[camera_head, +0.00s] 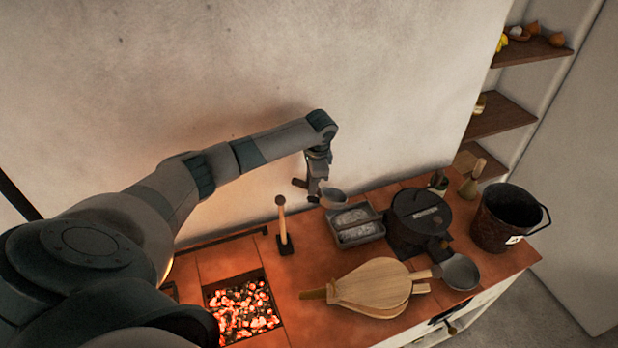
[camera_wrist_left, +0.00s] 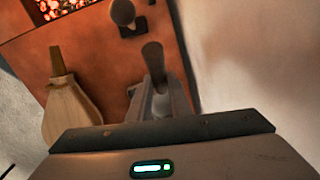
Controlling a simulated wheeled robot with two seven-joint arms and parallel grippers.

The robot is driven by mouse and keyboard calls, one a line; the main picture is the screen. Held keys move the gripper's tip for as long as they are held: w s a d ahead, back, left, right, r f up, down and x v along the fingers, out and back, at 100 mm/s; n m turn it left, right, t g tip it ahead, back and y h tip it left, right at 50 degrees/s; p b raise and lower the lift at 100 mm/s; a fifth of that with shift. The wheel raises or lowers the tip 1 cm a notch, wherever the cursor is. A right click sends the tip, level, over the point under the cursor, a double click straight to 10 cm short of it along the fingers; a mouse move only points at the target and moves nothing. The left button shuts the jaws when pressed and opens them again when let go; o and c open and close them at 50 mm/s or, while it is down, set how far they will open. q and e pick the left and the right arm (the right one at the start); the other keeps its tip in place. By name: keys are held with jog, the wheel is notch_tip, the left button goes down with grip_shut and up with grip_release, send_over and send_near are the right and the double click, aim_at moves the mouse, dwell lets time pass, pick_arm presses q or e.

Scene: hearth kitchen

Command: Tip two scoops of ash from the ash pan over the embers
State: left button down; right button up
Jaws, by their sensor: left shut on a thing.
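My left gripper (camera_head: 317,188) is shut on the handle of a small grey scoop (camera_head: 334,197). The scoop is at the near back edge of the ash pan, above or beside it; I cannot tell whether it touches. The ash pan (camera_head: 381,232) is a grey metal tray with two heaps of pale ash. The embers (camera_head: 242,312) glow orange in a square opening in the counter at the lower left. In the left wrist view the scoop's handle (camera_wrist_left: 153,58) stands between my fingers, its bowl hidden; the embers (camera_wrist_left: 62,8) show top left. My right gripper is out of view.
A wooden-handled upright tool (camera_head: 283,225) stands between embers and pan. Bellows (camera_head: 370,287) lie in front of the pan. The wall is behind.

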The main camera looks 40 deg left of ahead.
pick_arm(q)
jog(key=shift+s+a+f, duration=0.1)
jog(key=shift+a+f, duration=0.05)
jog(key=shift+a, duration=0.25)
jog(key=shift+f, duration=0.15)
